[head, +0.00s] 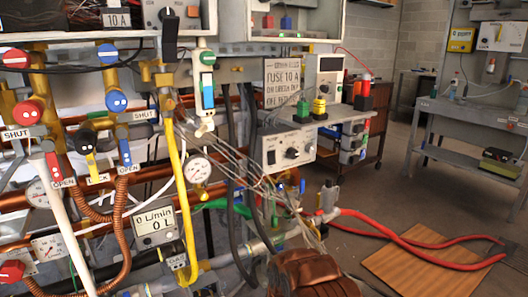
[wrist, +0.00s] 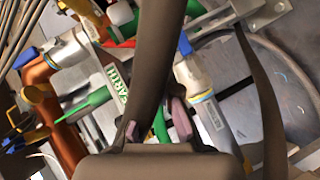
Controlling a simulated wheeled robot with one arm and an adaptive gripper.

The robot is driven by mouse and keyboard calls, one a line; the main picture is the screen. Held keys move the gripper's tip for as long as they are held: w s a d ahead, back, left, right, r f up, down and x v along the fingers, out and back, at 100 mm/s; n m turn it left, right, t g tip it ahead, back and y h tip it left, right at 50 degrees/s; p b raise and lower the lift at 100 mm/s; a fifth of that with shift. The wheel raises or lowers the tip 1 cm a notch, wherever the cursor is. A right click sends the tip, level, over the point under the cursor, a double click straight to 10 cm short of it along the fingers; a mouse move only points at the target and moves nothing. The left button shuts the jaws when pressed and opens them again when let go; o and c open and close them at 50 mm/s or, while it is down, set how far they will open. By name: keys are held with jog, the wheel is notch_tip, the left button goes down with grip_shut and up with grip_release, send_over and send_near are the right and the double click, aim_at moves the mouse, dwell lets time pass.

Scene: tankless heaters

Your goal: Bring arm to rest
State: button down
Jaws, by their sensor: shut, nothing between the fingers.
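My gripper (wrist: 156,128) shows at the bottom of the wrist view, its dark body at the lower edge and pinkish finger parts above it. It is shut and empty. A green valve handle (wrist: 88,101), a label reading EARTH (wrist: 116,84) and metal pipe fittings (wrist: 70,48) lie beyond it. Dark bands cross in front of the pipework and hide part of it. In the head view I cannot clearly make out the gripper amid the clutter at lower centre. I cannot tell whether it touches anything.
Pipework with red valve knobs (head: 27,112), a yellow pipe (head: 180,200), a gauge (head: 197,169) and a flow meter (head: 155,222) fills the left. Red hoses (head: 400,242) cross a brown board (head: 425,258) on the floor. A grey bench (head: 465,113) stands at right; floor before it is open.

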jog(key=s+r+m+g+y+p, duration=0.1)
jog(key=s+r+m+g+p, duration=0.15)
jog(key=r, duration=0.65)
jog(key=s+r+m+g+y+p, duration=0.1)
jog(key=s+r+g+p, duration=0.2)
jog(key=r, duration=0.6)
jog(key=s+d+r+m+g+p, duration=0.25)
jog(key=s+r+p, duration=0.55)
jog(key=s+r, duration=0.6)
jog(key=s+d+r+m+g+p, duration=0.2)
jog(key=s+r+p, duration=0.2)
jog(key=s+r, duration=0.4)
jog(key=s+d+r+m+g+p, duration=0.2)
jog(key=s+r, duration=0.6)
jog(key=s, duration=1.2)
jog(key=s+d+r+m+g+p, duration=0.2)
jog(key=s+d+r+g+p, duration=0.2)
jog(key=s, duration=1.1)
notch_tip(320, 180, up, 5)
jog(key=p, duration=0.3)
jog(key=shift+f+m, duration=0.2)
jog(key=shift+m, duration=0.2)
jog(key=shift+d, duration=0.1)
